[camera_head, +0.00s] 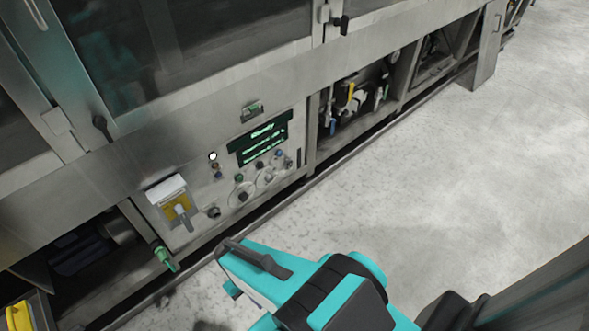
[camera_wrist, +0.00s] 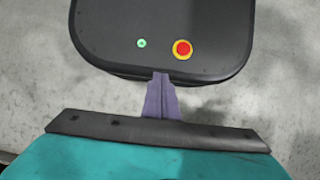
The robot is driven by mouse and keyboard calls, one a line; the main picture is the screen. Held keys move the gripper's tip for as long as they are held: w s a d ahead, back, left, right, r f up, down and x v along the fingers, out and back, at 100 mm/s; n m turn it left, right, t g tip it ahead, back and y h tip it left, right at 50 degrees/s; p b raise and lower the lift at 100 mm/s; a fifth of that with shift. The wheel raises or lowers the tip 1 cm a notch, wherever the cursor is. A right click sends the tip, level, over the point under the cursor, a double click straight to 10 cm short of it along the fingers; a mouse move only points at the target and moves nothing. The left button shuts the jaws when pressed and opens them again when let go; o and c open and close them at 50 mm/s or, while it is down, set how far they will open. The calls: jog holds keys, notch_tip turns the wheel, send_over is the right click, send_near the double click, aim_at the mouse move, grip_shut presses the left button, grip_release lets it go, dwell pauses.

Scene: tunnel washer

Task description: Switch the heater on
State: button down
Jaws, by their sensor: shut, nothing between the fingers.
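The control panel (camera_head: 222,195) is on the lower front of the steel machine in the head view. It has a dark display with green text (camera_head: 260,141), a lit white lamp (camera_head: 213,156), and several small knobs and buttons. A round-plated knob (camera_head: 243,195) and another (camera_head: 268,177) sit below the display. A yellow-plated switch with a grey handle (camera_head: 181,213) is at the panel's left. Labels are too small to read, so I cannot tell which control is the heater's. My gripper (camera_wrist: 161,76) is shut and empty, its fingers together in the wrist view, apart from the panel.
An open bay with pipes and valves (camera_head: 354,101) is right of the panel. A green-ended pipe (camera_head: 164,257) sticks out below left. A yellow object (camera_head: 18,316) is at the bottom left corner. The speckled floor (camera_head: 430,190) is clear to the right.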

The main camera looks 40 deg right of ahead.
jog(key=shift+a+f, duration=0.1)
jog(key=w+f+m+t+y+b, duration=0.45)
jog(key=w+f+y+b, duration=0.4)
jog(key=w+b, duration=0.4)
jog(key=w+d+f+m+t+b, duration=0.2)
jog(key=w+d+m+t+b, duration=0.4)
jog(key=w+d+t+b, duration=0.6)
jog(key=w+d+r+m+t+h+b, duration=0.1)
jog(key=w+d+m+t+b, duration=0.1)
jog(key=d, duration=0.8)
jog(key=w+d+m+t+h+b, duration=0.1)
jog(key=w+d+m+t+b, duration=0.15)
jog(key=d, duration=0.75)
jog(key=s+d+r+m+t+h+b, duration=0.1)
jog(key=s+d+r+t+h+b, duration=0.1)
jog(key=d, duration=0.8)
jog(key=s+d+r+m+t+h+b, duration=0.2)
jog(key=s+d+h+b, duration=0.2)
jog(key=d, duration=0.7)
jog(key=shift+s+d+m+t+h+b, duration=0.3)
jog(key=shift+s+t+h+b, duration=0.1)
jog(key=shift+s+h, duration=0.5)
